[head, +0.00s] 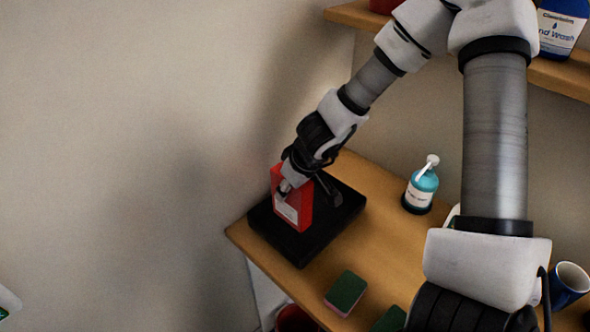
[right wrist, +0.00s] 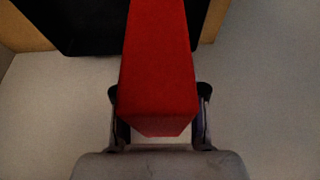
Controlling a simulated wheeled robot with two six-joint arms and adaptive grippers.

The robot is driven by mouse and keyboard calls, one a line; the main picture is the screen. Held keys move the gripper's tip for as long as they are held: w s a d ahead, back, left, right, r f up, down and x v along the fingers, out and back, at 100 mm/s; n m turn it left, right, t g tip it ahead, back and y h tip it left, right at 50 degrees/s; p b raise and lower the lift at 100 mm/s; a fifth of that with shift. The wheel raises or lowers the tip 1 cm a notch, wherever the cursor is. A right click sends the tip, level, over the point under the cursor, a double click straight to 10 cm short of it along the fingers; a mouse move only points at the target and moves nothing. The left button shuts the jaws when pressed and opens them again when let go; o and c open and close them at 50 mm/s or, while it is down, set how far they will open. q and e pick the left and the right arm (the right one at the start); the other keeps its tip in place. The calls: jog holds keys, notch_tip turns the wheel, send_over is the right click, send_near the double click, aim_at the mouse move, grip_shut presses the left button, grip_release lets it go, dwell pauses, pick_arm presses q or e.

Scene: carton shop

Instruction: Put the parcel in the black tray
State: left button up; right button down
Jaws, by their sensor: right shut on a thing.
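The parcel is a red box (head: 292,207) with a pale label, upright in the head view. My right gripper (head: 290,185) is shut on its upper part. In the right wrist view the red box (right wrist: 158,70) sits between the two fingers of my right gripper (right wrist: 160,118). The black tray (head: 300,249) lies on the wooden table's far left corner. The box appears over the tray; whether its bottom touches the tray I cannot tell. A dark tray edge (right wrist: 90,35) shows behind the box in the right wrist view. My left gripper is not in view.
A teal pump bottle (head: 421,188) stands right of the tray on the wooden table (head: 385,245). A green and pink sponge (head: 346,292) lies in front. A blue mug (head: 569,281) is at far right. A shelf (head: 560,78) holds a hand wash bottle (head: 560,28).

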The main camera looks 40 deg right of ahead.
aim_at(290, 202)
jog(key=f+b, duration=0.1)
jog(key=f, duration=0.1)
jog(key=f+b, duration=0.1)
jog(key=f, duration=0.1)
jog(key=w+d+f+b, duration=0.1)
jog(key=f, duration=0.1)
jog(key=shift+w+f, duration=0.1)
jog(key=shift+f, duration=0.05)
jog(key=shift+r, duration=0.3)
jog(key=shift+s+a+r, duration=0.1)
jog(key=shift+s+a, duration=0.2)
jog(key=shift+s, duration=0.05)
jog(key=c, duration=0.7)
grip_release()
jog(key=shift+w+d+f, duration=0.2)
jog(key=shift+f, duration=0.1)
jog(key=shift+o, duration=0.2)
jog(key=shift+r, duration=0.1)
jog(key=shift+s+a, duration=0.1)
